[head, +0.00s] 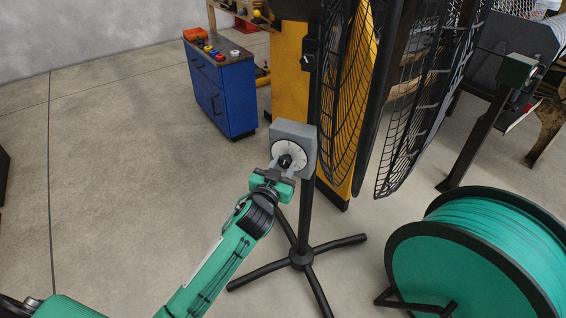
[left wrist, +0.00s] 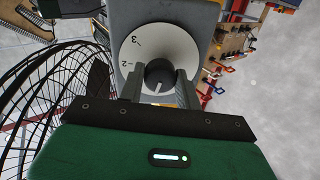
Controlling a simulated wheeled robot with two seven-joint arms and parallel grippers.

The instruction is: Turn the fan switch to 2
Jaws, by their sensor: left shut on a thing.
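The fan switch is a grey box (head: 306,136) on the fan's black pole, with a round white dial (head: 277,153) and a black knob (head: 285,161) at its centre. My left gripper (head: 284,168) is at the dial, its fingers shut on the knob. In the left wrist view the knob (left wrist: 159,75) sits between the two fingertips (left wrist: 160,82). The white dial (left wrist: 135,45) there shows the marks 3 and 2 on its left side; the lower part is hidden by the gripper. A pale line shows on the knob's lower face. My right gripper is not in view.
The fan's black wire cage (head: 345,110) stands just right of the switch, and its pole ends in a splayed black foot (head: 302,258). A green cable reel (head: 470,255) is at the lower right. A blue cabinet (head: 225,95) stands behind. The floor at left is clear.

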